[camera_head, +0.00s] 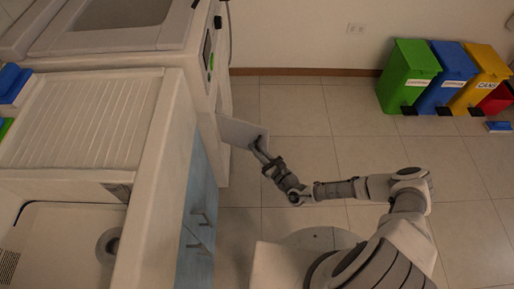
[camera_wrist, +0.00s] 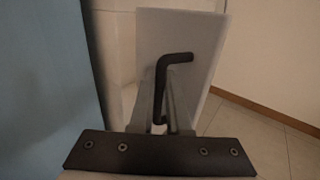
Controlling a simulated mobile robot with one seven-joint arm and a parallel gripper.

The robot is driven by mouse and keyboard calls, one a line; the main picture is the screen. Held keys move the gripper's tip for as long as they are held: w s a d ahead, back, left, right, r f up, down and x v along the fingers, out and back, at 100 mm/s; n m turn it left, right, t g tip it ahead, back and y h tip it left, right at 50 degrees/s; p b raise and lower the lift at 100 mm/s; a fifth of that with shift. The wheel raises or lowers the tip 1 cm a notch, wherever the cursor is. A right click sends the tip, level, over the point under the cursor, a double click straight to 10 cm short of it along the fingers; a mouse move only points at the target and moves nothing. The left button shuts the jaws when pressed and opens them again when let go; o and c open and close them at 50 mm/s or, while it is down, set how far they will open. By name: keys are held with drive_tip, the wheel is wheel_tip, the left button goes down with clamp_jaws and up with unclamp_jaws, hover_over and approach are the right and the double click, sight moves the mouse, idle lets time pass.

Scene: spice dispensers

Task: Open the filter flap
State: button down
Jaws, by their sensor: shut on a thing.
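The filter flap (camera_head: 238,131) is a flat pale panel that stands out at an angle from the front of the white machine (camera_head: 200,50), with its left edge close to the machine. It also fills the upper middle of the wrist view (camera_wrist: 205,35). It carries a dark bent handle (camera_wrist: 177,58). My gripper (camera_head: 262,150) reaches the flap from the lower right. In the wrist view my gripper's two fingers (camera_wrist: 163,95) are shut on the handle, one on each side of it. The opening behind the flap is hidden.
A white counter with a ribbed drainboard (camera_head: 75,120) and a sink (camera_head: 60,235) is at left, above a blue cabinet (camera_head: 197,205) with handles. The tiled floor (camera_head: 350,130) right of the flap is clear. Green (camera_head: 408,75), blue, yellow and red bins stand by the far wall.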

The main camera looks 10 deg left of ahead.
drive_tip(key=c, duration=0.9)
unclamp_jaws()
drive_tip(key=shift+d, duration=0.1)
drive_tip(key=p+v, duration=0.2)
drive_tip(key=v, duration=1)
